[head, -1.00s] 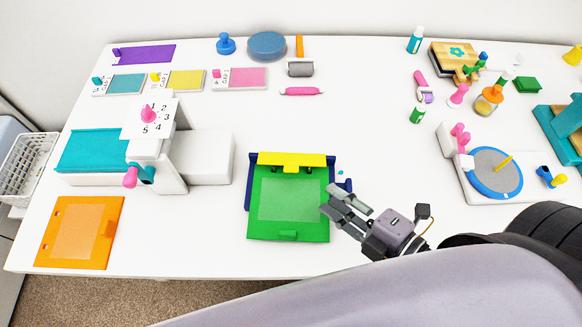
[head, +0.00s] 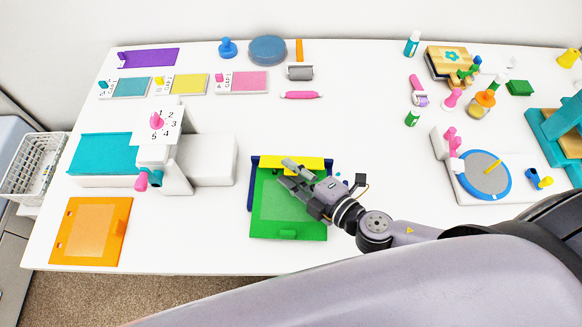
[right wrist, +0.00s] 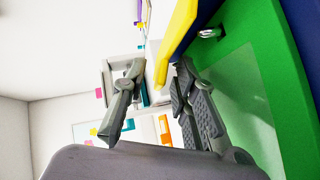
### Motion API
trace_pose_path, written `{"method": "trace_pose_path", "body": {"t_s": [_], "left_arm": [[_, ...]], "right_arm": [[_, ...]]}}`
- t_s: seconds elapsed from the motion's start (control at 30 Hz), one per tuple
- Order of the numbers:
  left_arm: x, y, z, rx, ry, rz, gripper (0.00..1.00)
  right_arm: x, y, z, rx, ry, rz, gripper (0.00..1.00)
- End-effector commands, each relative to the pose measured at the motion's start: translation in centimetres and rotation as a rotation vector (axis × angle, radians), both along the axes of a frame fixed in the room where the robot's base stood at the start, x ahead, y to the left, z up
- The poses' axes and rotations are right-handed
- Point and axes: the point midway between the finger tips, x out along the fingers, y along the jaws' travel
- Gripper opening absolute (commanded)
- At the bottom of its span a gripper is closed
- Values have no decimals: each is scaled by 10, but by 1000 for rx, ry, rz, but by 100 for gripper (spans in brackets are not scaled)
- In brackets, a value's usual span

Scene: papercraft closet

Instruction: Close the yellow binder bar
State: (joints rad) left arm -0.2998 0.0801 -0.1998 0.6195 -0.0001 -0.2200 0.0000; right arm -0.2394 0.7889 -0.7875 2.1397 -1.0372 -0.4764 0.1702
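The yellow binder bar (head: 315,162) runs along the back edge of a green board (head: 310,225) on a dark blue base (head: 254,180). In the right wrist view the yellow bar (right wrist: 178,40) stands out from the green board (right wrist: 255,50). My right gripper (head: 287,172) is over the board's back part, its fingers reaching left across the bar's front edge and hiding part of it. In the right wrist view the fingers (right wrist: 162,100) are spread, with the bar's edge showing in the gap between them. Contact cannot be told. My left gripper is not in view.
A white machine with a teal bed (head: 103,155) stands to the left, with an orange board (head: 97,232) in front of it. A blue-rimmed turntable (head: 485,176) is to the right. The middle of the table behind the board is clear.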

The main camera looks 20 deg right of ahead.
Motion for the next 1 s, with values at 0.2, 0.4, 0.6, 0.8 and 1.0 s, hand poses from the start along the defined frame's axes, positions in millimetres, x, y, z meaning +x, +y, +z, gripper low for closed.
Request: {"method": "trace_pose_path", "body": {"t_s": [0.2,0.4,0.6,0.8,1.0], "left_arm": [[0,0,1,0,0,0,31],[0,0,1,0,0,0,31],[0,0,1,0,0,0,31],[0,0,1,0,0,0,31],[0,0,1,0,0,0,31]], "right_arm": [[4,2,-1,1,1,1,26],[3,2,-1,1,1,1,23],[3,2,-1,0,1,1,10],[3,2,-1,0,1,1,0],[3,2,-1,0,1,0,0]]}}
